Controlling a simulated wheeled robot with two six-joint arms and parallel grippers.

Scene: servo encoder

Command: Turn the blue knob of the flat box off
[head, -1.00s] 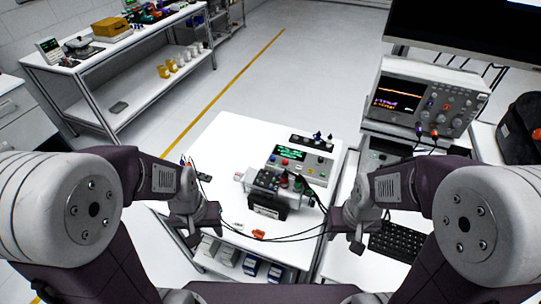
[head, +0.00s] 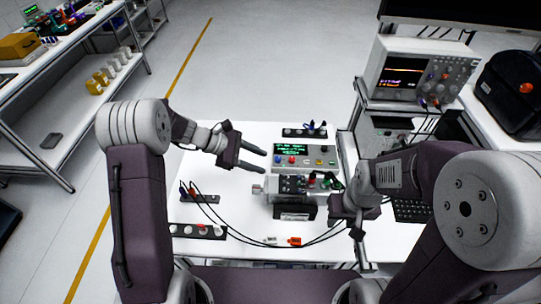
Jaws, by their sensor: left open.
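A flat, light grey box (head: 304,168) with a green-lit display stands towards the back of the white table. Small knobs sit in a row under its display; one at the left looks blue (head: 278,160), with a red one beside it. The knob's turned position is too small to read. My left gripper (head: 265,162) is open, its two fingers pointing right, just left of the box and apart from the blue knob. Nothing shows between its fingers. My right gripper (head: 352,216) is at the table's right side, in front of the box; its jaws cannot be made out.
A dark device (head: 294,212) with a silver cylinder stands in front of the box, with cables. Dark strips with plugs lie behind the box (head: 292,132) and at the left (head: 202,198). An oscilloscope (head: 419,68) stands to the right. The table's back left is clear.

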